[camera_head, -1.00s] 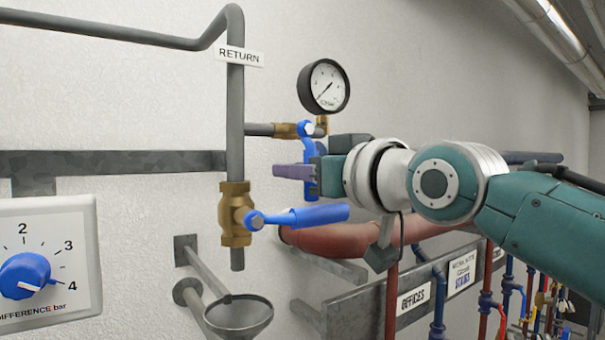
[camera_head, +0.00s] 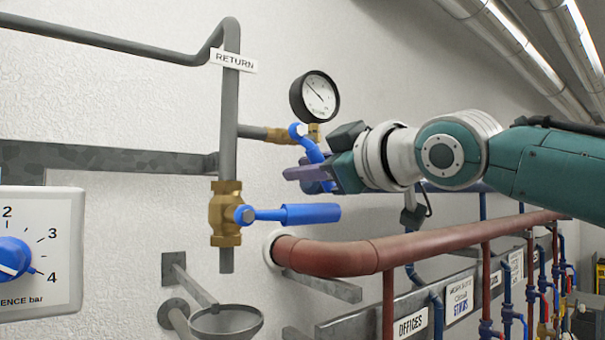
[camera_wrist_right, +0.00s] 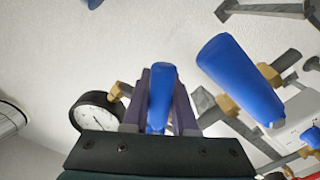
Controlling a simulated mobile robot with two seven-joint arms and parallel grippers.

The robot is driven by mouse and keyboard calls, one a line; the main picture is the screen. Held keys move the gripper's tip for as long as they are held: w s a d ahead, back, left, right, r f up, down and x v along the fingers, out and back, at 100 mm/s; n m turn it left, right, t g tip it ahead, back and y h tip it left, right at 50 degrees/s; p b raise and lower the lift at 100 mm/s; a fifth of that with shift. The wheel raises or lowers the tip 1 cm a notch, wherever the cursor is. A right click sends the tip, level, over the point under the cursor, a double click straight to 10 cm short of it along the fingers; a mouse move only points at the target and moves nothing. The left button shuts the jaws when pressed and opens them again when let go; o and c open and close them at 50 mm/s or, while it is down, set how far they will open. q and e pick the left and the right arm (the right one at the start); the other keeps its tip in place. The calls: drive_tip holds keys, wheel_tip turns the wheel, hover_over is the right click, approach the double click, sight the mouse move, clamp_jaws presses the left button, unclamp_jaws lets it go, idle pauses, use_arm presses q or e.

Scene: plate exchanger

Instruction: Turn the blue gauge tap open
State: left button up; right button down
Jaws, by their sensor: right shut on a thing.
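The blue gauge tap (camera_head: 308,145) sits on a brass fitting under the round pressure gauge (camera_head: 317,97). Its lever slants down and to the right from the pivot. My right gripper (camera_head: 308,174) comes in from the right and is shut on this lever. In the right wrist view the lever's blue end (camera_wrist_right: 160,90) lies between the two purple fingers, with the gauge (camera_wrist_right: 95,117) to the left. The gauge needle points to the upper left. The gripper hides the lever's lower part in the head view. My left gripper is not in view.
A larger blue-handled brass valve (camera_head: 228,213) on the return pipe (camera_head: 230,110) lies just below, its handle (camera_head: 305,214) pointing right under my gripper. A red-brown pipe (camera_head: 400,243) runs below. A funnel (camera_head: 227,322) and dial panel (camera_head: 40,240) stand lower left.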

drive_tip(key=shift+d, duration=0.1)
idle(0.3)
drive_tip(key=c, duration=0.7)
unclamp_jaws()
drive_tip(key=b+v, duration=0.7)
drive_tip(key=v, duration=0.2)
drive_tip(key=shift+s+d+b, duration=0.2)
drive_tip(key=shift+s+b, duration=0.1)
drive_tip(key=shift+s, duration=0.05)
drive_tip(key=shift+c, duration=0.3)
